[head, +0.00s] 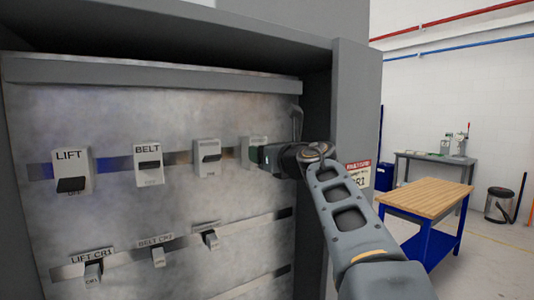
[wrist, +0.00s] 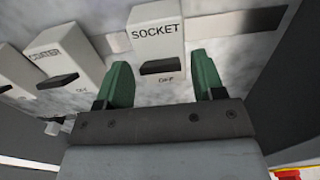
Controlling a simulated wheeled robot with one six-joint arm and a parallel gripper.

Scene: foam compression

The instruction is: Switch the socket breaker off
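The socket breaker (wrist: 157,40) is a white block labelled SOCKET, with a dark lever (wrist: 163,67) low on its front and a small, hard-to-read mark below. In the head view the breaker (head: 251,146) is the rightmost of the upper row, partly covered by my gripper (head: 262,155). In the wrist view my gripper (wrist: 160,62) is open, its two green fingers apart, one on each side below the lever. Nothing is between the fingers, and I cannot tell whether they touch the breaker.
Other breakers stand left: LIFT (head: 72,170), lever low over OFF, BELT (head: 148,163) and a third (head: 207,157). A lower row includes LIFT CR1 (head: 93,272). The grey cabinet's right side (head: 357,110) is close to my arm. A wooden-topped workbench (head: 428,197) stands right.

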